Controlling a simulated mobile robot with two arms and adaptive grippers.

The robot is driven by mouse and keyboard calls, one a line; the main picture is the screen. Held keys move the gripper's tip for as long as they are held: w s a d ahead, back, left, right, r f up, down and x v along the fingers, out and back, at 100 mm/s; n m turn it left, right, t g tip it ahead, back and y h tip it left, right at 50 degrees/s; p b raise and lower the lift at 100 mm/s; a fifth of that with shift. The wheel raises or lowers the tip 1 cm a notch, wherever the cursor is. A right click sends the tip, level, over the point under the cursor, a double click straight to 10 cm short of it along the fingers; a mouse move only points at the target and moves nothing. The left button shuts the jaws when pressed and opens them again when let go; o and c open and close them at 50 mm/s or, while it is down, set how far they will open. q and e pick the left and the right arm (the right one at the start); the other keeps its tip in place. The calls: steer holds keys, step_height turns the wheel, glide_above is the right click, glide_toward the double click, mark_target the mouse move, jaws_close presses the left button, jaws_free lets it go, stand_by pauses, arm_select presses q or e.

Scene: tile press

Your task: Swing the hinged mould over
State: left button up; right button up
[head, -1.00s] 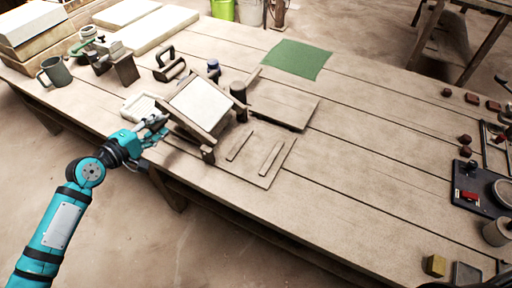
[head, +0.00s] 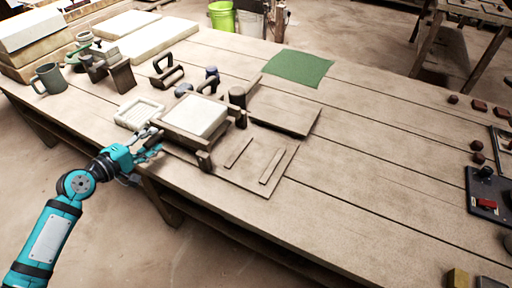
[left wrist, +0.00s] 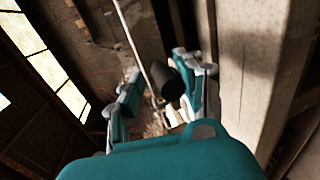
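The hinged mould (head: 176,137) is a wooden frame around a pale panel (head: 200,115). In the head view it lies nearly flat on the left part of the bench, with dark posts beside it. My left gripper (head: 156,144) is at its left edge, with the fingers apart. In the left wrist view, the fingers of my left gripper (left wrist: 160,88) stand apart on either side of a dark cylinder (left wrist: 166,82). I cannot tell whether they touch it. A flat wooden board with two strips (head: 255,165) lies right of the mould. My right gripper is out of view.
Dark hand tools (head: 167,78), a grey mug (head: 48,79) and pale slabs (head: 150,42) stand farther back. A green cloth (head: 297,68) lies at the far edge.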

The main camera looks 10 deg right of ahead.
arm_select(q)
steer(key=shift+o, duration=0.4)
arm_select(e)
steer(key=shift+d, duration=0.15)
arm_select(q)
steer(key=shift+s+a+f, duration=0.1)
steer(key=shift+s+a, duration=0.25)
steer(key=s+a+b, duration=0.1)
steer(key=s+a, duration=0.3)
steer(key=s, duration=0.1)
steer(key=shift+s, duration=0.4)
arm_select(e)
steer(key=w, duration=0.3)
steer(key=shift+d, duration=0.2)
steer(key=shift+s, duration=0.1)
